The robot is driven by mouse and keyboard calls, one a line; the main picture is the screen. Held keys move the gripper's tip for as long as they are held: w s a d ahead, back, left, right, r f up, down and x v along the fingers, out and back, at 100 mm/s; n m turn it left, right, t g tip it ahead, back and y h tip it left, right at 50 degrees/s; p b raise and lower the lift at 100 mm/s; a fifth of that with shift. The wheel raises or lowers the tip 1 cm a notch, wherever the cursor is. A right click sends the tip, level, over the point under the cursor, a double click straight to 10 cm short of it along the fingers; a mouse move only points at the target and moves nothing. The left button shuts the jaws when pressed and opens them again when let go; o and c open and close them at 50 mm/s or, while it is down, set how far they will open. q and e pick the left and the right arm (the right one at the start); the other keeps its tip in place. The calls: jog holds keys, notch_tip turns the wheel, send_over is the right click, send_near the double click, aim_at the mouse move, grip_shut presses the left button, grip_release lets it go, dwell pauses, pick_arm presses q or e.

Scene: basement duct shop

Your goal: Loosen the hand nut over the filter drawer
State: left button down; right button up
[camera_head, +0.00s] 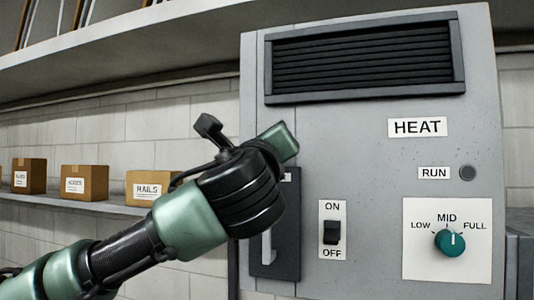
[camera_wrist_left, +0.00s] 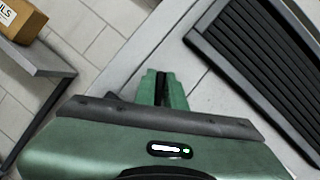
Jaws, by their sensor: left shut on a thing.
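A dark filter drawer (camera_head: 284,235) with a pale upright handle is set in the lower left of the grey heater cabinet. My left arm covers its upper left part. My left gripper (camera_head: 282,143) is at the cabinet front just above the drawer, mostly hidden behind my own wrist. In the left wrist view, its two green fingers (camera_wrist_left: 163,88) are shut with a narrow dark strip between them, against the grey cabinet face. The hand nut itself is hidden by the fingers and cannot be made out; the gripper is shut on it where it sits. My right gripper is out of view.
The cabinet (camera_head: 350,125) has a louvred vent (camera_head: 365,58), an on/off switch (camera_head: 331,232), a round run lamp (camera_head: 467,173) and a teal dial (camera_head: 450,242) pointing about at MID. A shelf at left holds cardboard boxes (camera_head: 85,182). Another shelf (camera_head: 110,45) runs overhead.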

pick_arm(q)
jog(key=n, duration=0.1)
jog(key=n+y+b, duration=0.1)
jog(key=n, duration=0.1)
jog(key=shift+f+n+g, duration=0.25)
jog(key=shift+n+g, duration=0.05)
jog(key=shift+n, duration=0.1)
jog(key=n+y+b, duration=0.1)
jog(key=n, duration=0.2)
jog(key=shift+g+y, duration=0.3)
jog(key=shift+g, duration=0.1)
jog(key=n+g, duration=0.1)
jog(key=n, duration=0.2)
jog(key=shift+y, duration=0.3)
jog(key=shift+a+n+g, duration=0.1)
jog(key=shift+n+g, duration=0.5)
jog(key=shift+n, duration=1.2)
jog(key=c, duration=1.5)
grip_release()
jog(key=shift+w, duration=0.25)
jog(key=shift+f+b, duration=0.1)
jog(key=shift+b, duration=0.2)
